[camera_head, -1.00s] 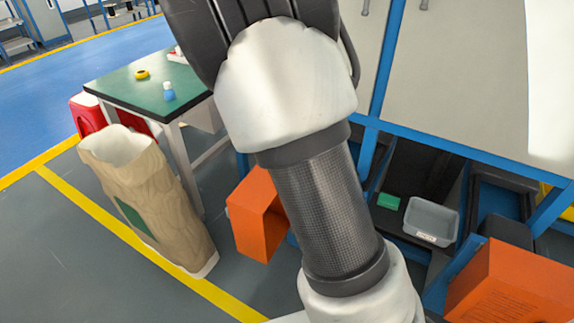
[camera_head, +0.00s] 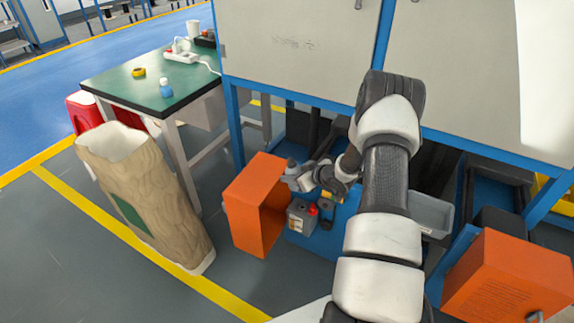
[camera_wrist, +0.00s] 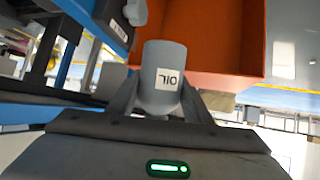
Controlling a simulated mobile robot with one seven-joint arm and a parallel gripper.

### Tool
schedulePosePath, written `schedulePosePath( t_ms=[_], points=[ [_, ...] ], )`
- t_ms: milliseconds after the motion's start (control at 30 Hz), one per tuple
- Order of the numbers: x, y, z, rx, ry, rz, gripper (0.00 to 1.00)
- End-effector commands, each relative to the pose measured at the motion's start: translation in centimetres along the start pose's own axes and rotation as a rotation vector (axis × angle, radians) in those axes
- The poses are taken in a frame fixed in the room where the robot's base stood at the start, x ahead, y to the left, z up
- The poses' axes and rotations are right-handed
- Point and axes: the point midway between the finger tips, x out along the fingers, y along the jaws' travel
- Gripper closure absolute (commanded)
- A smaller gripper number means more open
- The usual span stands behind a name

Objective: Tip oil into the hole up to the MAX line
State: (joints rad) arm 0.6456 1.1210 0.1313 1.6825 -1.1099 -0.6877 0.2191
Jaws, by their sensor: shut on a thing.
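My gripper (camera_head: 305,181) is shut on a grey oil bottle (camera_head: 291,169), in front of the open orange box. In the wrist view, the bottle (camera_wrist: 164,60) sits between the two fingers, with its white OIL label upside down in the picture. I cannot tell how far it is tilted. A small grey unit (camera_head: 299,219) with a red part on top stands just below the gripper, on a blue surface, with the bottle apart from it. The hole and the MAX line cannot be made out.
An open orange box (camera_head: 251,222) stands just left of the gripper. Another orange box (camera_head: 508,280) is at right. Blue-framed cabinets (camera_head: 300,45) hang above the arm. A grey bin (camera_head: 431,214) lies behind my arm. A green table (camera_head: 125,84) and tan sack (camera_head: 140,190) are at left.

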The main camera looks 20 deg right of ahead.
Motion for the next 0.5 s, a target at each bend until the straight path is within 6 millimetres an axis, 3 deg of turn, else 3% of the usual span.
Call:
schedulePosePath(
  t_ms=[33,267,500],
  points=[
    [0.5,0.1,1.8,-0.006,0.014,-0.025,0.94],
    [1.2,-2.8,8.2,-0.088,0.085,-0.192,0.94],
    [-1.4,-8.8,15.4,-0.161,0.164,-0.386,0.94]
  ],
)
